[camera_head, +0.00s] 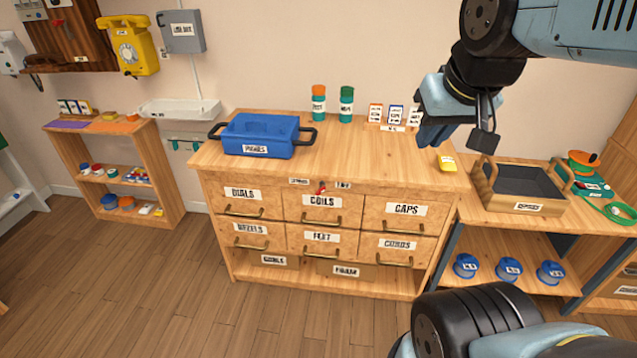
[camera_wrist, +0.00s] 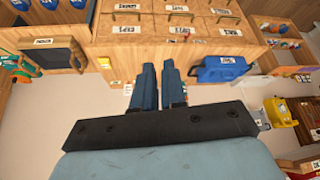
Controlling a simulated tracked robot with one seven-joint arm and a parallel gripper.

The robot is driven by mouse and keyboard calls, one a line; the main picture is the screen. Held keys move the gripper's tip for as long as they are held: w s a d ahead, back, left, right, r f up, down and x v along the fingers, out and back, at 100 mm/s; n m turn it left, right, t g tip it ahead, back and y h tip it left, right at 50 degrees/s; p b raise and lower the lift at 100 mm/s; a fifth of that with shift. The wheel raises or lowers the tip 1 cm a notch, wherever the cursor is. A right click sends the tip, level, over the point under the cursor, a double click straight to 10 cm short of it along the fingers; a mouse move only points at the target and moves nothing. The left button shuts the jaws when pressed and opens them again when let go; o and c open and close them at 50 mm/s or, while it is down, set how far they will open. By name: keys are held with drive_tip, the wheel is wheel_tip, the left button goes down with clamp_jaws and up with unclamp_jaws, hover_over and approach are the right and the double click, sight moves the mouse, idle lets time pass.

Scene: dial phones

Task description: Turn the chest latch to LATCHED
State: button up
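The wooden drawer chest (camera_head: 262,185) stands in the middle of the head view. Its latch (camera_head: 321,187) is a small red lever on the front strip below the top, above the COILS drawer. A small label (camera_head: 299,181) sits left of it and another label (camera_head: 343,185) right of it; both are too small to read surely. The lever's exact angle is unclear. My gripper (camera_head: 430,138) is in the air above the chest's right end, well apart from the latch. In the wrist view my gripper's two blue fingers (camera_wrist: 159,66) lie close together with nothing between them.
A blue PHONES tote (camera_head: 262,136) stands on the chest top at left. Two bottles (camera_head: 332,104) and several cards (camera_head: 395,115) stand at the back. A yellow block (camera_head: 446,164) lies at right. A dark tray (camera_head: 523,187) is on the right bench. Floor before the chest is clear.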

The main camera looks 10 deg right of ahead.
drive_tip(key=shift+o, duration=1)
drive_tip(key=w+a+f+m+t+y, duration=0.1)
drive_tip(key=w+a+f, duration=0.1)
drive_tip(key=w, duration=0.7)
drive_tip(key=w+a+f+m+t, duration=0.1)
drive_tip(key=w+a+f+m, duration=0.1)
drive_tip(key=w, duration=0.7)
drive_tip(key=a+f, duration=0.1)
drive_tip(key=a, duration=0.1)
drive_tip(key=shift+a+y, duration=0.4)
drive_tip(key=w+a+f+m+t+h, duration=0.1)
drive_tip(key=w+a+f+m+t, duration=0.2)
drive_tip(key=w+f, duration=0.55)
drive_tip(key=w+a+f+m+t+h, duration=0.1)
drive_tip(key=w+a+f+m, duration=0.3)
drive_tip(key=w+f, duration=0.4)
drive_tip(key=m+t+h, duration=0.2)
drive_tip(key=t+h, duration=0.1)
drive_tip(key=h, duration=0.1)
approach(321, 193)
wheel_tip(321, 193, up, 4)
drive_tip(key=w, duration=0.2)
drive_tip(key=s+f+t, duration=0.3)
drive_tip(key=s+f, duration=0.2)
drive_tip(key=f, duration=0.1)
drive_tip(key=shift+h, duration=0.4)
drive_tip(key=x, duration=1.3)
drive_tip(key=shift+w+a+f, duration=0.3)
drive_tip(key=shift+w+f, duration=0.05)
drive_tip(key=shift+w, duration=0.05)
